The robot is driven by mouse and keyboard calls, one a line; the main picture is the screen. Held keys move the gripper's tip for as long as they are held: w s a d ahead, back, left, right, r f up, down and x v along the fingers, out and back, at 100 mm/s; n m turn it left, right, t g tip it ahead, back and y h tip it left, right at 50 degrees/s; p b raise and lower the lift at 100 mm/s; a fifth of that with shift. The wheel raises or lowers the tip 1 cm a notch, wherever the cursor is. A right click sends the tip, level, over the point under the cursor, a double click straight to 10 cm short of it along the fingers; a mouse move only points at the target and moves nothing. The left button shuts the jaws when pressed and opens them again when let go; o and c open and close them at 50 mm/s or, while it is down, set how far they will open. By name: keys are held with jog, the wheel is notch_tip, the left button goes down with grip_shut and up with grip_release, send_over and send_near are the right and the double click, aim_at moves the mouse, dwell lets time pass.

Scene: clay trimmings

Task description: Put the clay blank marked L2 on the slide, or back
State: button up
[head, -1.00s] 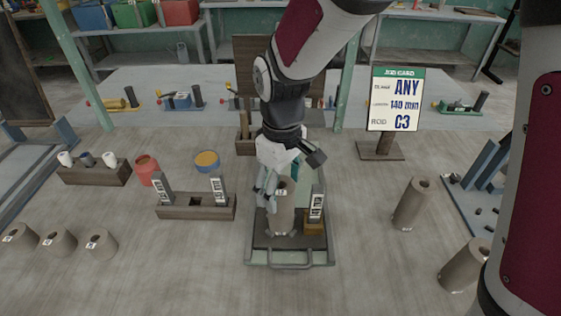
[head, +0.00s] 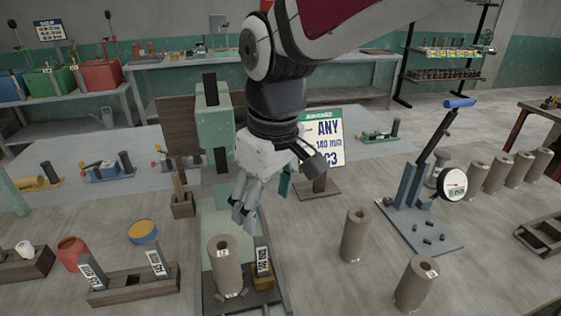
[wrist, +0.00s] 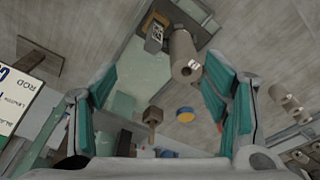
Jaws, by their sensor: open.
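A grey-brown clay blank (head: 224,265) with a hole in its top stands upright on the pale green slide (head: 272,226). The small mark on it is too small to read surely. Beside it on the slide is a wooden block with a printed tag (head: 263,262). My gripper (head: 243,208) is above and behind the blank, apart from it, open and empty. In the wrist view the blank (wrist: 183,50) lies beyond my spread teal finger pads, and the tagged block (wrist: 155,38) is beside it.
Two more blanks stand to the right, one (head: 354,236) farther and one (head: 414,285) nearer. Behind them is a stand with a dial gauge (head: 453,186). A job card (head: 323,141) stands behind my gripper. A wooden tag rack (head: 128,290) is at left.

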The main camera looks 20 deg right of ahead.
jog(key=s+d+r+m+t+h, duration=0.1)
jog(key=s+d+r+m+t, duration=0.1)
jog(key=s+d+m, duration=0.4)
jog(key=s+d+t, duration=0.1)
jog(key=s+d, duration=0.3)
jog(key=s, duration=0.1)
jog(key=shift+s+r+m, duration=0.2)
jog(key=shift+s+m, duration=0.1)
jog(key=shift+s, duration=0.1)
